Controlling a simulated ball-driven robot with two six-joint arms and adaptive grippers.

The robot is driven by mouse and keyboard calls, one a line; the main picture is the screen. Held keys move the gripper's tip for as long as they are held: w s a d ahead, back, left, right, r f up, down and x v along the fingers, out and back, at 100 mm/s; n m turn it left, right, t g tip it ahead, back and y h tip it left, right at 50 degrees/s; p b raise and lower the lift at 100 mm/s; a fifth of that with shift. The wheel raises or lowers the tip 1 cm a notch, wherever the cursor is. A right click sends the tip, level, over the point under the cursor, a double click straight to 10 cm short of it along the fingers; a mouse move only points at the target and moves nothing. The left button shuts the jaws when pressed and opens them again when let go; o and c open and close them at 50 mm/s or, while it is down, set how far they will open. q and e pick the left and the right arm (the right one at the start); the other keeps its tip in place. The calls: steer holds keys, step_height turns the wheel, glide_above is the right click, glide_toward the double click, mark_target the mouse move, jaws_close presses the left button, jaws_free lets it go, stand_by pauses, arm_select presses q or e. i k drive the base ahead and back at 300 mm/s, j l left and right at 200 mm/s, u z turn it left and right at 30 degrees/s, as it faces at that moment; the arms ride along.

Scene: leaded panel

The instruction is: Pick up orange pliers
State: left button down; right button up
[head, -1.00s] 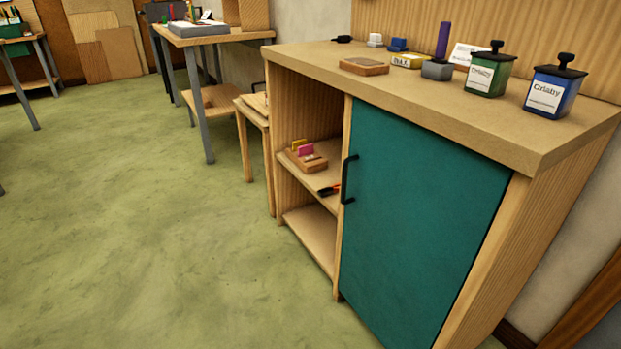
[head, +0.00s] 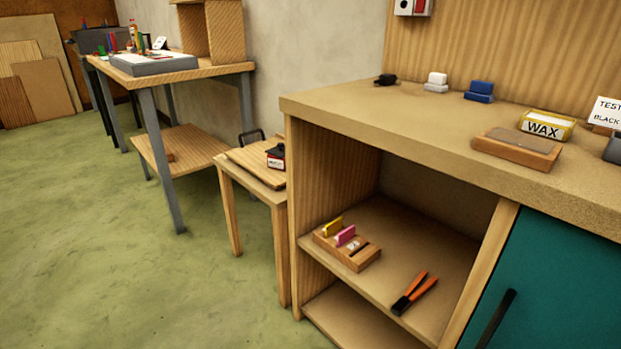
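The pliers (head: 414,294) have orange handles and a dark end. They lie flat on the middle shelf (head: 420,250) of the open cabinet, toward its right front part. The dark end points to the shelf's front edge. Neither of my grippers shows in the head view.
A wooden block (head: 347,250) with a yellow and a pink piece stands left of the pliers on the shelf. The teal door (head: 560,290) with a black handle (head: 495,318) is at the right. A small wooden table (head: 250,175) stands left of the cabinet. Green floor (head: 120,250) is clear.

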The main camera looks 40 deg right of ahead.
mark_target(398, 309)
steer(key=i+j+z, duration=0.1)
steer(key=i+z, duration=0.3)
steer(key=i+j+z, duration=0.4)
steer(key=i, duration=0.2)
steer(key=i+j+z, duration=0.15)
steer(key=z, duration=0.25)
steer(key=i+j+z, duration=0.2)
steer(key=z, duration=0.2)
steer(key=i+j+z, duration=0.2)
steer(key=z, duration=0.2)
steer(key=i+j+z, duration=0.1)
steer(key=j+z, duration=0.95)
steer(key=i+j, duration=0.05)
steer(key=j, duration=0.05)
